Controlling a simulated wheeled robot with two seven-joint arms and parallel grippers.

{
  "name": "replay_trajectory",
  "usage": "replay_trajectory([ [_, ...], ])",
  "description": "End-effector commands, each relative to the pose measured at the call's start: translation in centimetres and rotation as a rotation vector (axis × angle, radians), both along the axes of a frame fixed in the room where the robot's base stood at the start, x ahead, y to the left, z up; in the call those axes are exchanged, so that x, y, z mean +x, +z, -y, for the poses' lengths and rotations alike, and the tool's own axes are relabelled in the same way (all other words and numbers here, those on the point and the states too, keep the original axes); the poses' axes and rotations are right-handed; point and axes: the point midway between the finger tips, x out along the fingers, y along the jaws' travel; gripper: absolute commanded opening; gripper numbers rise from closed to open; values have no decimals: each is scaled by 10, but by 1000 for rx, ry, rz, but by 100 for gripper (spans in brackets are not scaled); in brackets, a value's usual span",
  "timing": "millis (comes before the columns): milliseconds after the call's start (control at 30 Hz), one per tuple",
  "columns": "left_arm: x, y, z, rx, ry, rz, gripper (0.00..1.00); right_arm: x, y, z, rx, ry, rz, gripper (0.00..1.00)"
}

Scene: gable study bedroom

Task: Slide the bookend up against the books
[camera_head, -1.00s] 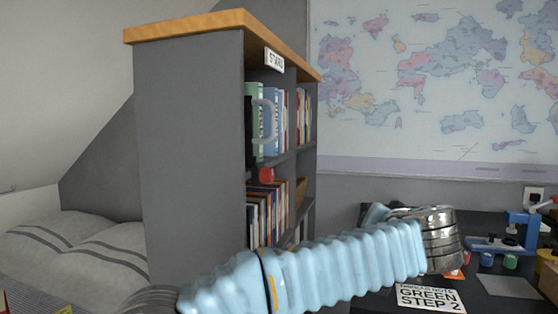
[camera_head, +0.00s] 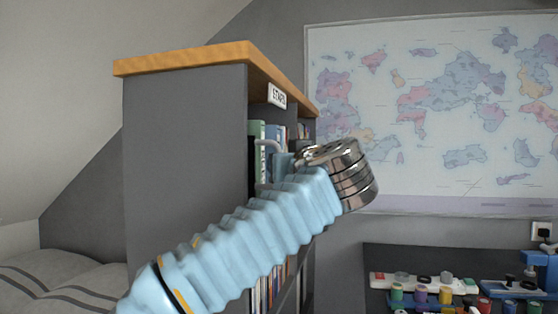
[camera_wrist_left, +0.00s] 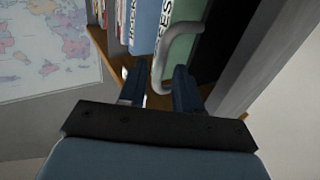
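The bookend looks like a black upright plate (camera_wrist_left: 218,45) with a grey curved handle (camera_wrist_left: 157,62). It stands on the upper shelf between the side panel and the books. The handle also shows in the head view (camera_head: 267,142). A green book (camera_wrist_left: 181,38) is nearest the plate, with a blue book (camera_wrist_left: 144,25) beyond it; I cannot tell whether plate and green book touch. My left gripper (camera_wrist_left: 158,78) is open, its fingers apart at the handle's lower part, which appears between them. Contact is unclear. In the head view my forearm hides the gripper. My right gripper is not in view.
The grey bookcase (camera_head: 185,170) has a wooden top (camera_head: 190,58) above the opening and a side panel (camera_wrist_left: 248,60) close to my gripper. A desk with a rack of coloured pots (camera_head: 420,292) stands at the right. A wall map (camera_head: 450,110) hangs behind.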

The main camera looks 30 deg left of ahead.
Motion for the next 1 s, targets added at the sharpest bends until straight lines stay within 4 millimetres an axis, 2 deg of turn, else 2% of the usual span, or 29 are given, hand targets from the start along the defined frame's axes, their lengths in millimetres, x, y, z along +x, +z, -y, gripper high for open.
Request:
replay_trajectory([
  [200,20,1,-22,0,0,0,33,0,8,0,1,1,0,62],
  [567,24,0,-26,0,-1,0,33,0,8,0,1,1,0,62],
  [800,24,0,-26,1,-1,-1,0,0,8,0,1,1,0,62],
  [1000,24,0,-25,1,-1,-1,0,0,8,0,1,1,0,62],
])
